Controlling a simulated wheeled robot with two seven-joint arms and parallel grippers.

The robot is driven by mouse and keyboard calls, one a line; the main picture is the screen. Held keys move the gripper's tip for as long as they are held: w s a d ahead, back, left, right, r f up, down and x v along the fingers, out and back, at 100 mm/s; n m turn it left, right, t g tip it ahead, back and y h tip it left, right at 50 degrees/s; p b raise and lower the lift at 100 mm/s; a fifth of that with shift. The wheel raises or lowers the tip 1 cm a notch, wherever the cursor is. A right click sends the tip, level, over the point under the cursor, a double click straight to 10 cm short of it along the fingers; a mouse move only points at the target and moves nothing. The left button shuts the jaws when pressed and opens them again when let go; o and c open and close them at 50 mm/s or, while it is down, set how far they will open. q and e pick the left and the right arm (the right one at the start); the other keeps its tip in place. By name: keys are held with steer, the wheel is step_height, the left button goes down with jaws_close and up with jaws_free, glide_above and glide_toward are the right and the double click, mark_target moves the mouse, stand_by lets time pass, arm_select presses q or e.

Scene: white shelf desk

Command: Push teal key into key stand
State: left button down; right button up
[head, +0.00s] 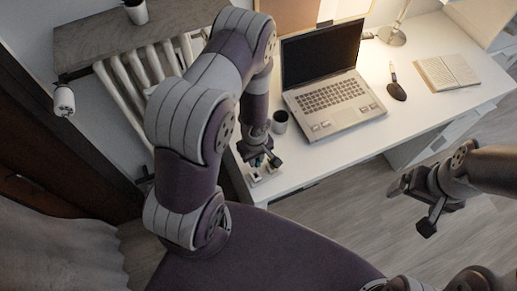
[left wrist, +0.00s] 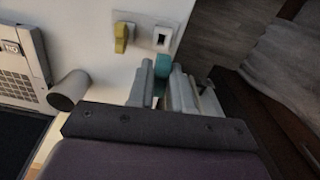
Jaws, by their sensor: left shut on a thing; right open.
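The teal key (left wrist: 163,67) shows in the left wrist view between the fingertips of my left gripper (left wrist: 162,80), which is shut on it. The white key stand (left wrist: 143,20) lies just beyond the key, with a yellow key (left wrist: 122,36) at its left and a dark slot (left wrist: 161,39) at its right. The teal key appears apart from this slot. In the head view, my left gripper (head: 260,158) is over the desk's near left corner, close to the key stand (head: 265,175). My right gripper (head: 412,206) is open and empty, off the desk's near edge.
A grey cup (head: 280,122) stands on the white desk just beyond my left gripper. The desk's front strip right of the stand is clear.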

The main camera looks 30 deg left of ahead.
mark_target(256, 164)
arm_select(q)
step_height(256, 164, down, 4)
steer(key=b, duration=0.4)
steer(key=shift+f, duration=0.15)
steer(key=shift+s+f+b, duration=0.25)
steer(key=shift+f+b, duration=0.15)
steer(key=shift+b, duration=0.15)
steer(key=shift+f, duration=0.15)
steer(key=shift+w, duration=0.15)
arm_select(e)
step_height(256, 164, down, 5)
steer(key=shift+s+f, duration=0.1)
steer(key=shift+s, duration=0.05)
steer(key=shift+s, duration=0.15)
arm_select(q)
steer(key=shift+f+b, duration=1.35)
steer(key=shift+f, duration=0.2)
arm_select(e)
steer(key=shift+f, duration=1.2)
